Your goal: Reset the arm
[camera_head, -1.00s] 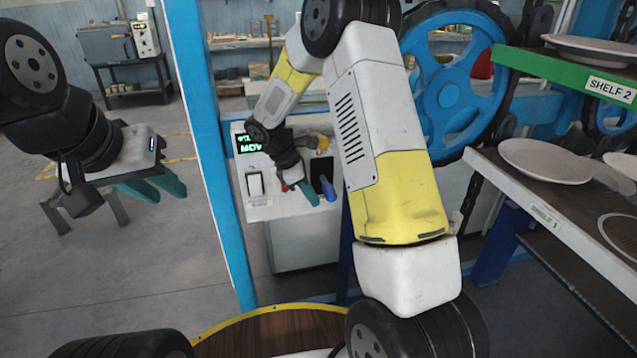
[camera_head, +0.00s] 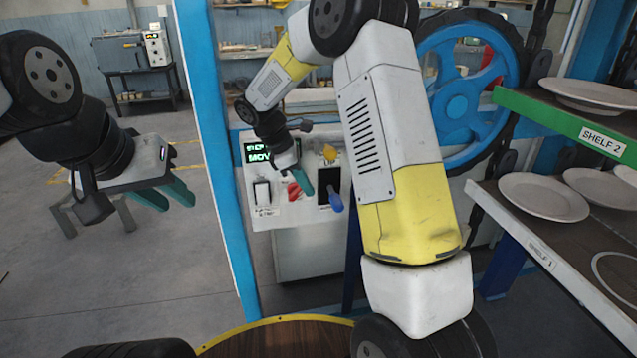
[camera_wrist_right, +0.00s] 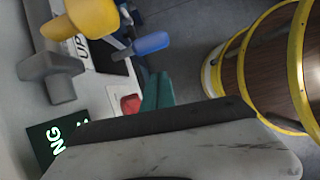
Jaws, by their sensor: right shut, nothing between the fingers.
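My right arm reaches to the control panel (camera_head: 262,221) in the head view. My right gripper (camera_head: 306,186) has its teal fingers shut and empty, held in front of the panel close to the red knob (camera_head: 294,191).
The panel has a lit display (camera_head: 256,152), a blue lever (camera_head: 335,200) and a yellow lever (camera_head: 330,153). A blue post (camera_head: 215,150) stands between my grippers. Shelves with plates (camera_head: 543,196) are at the right, near a large blue wheel (camera_head: 460,105). Open floor lies at the left.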

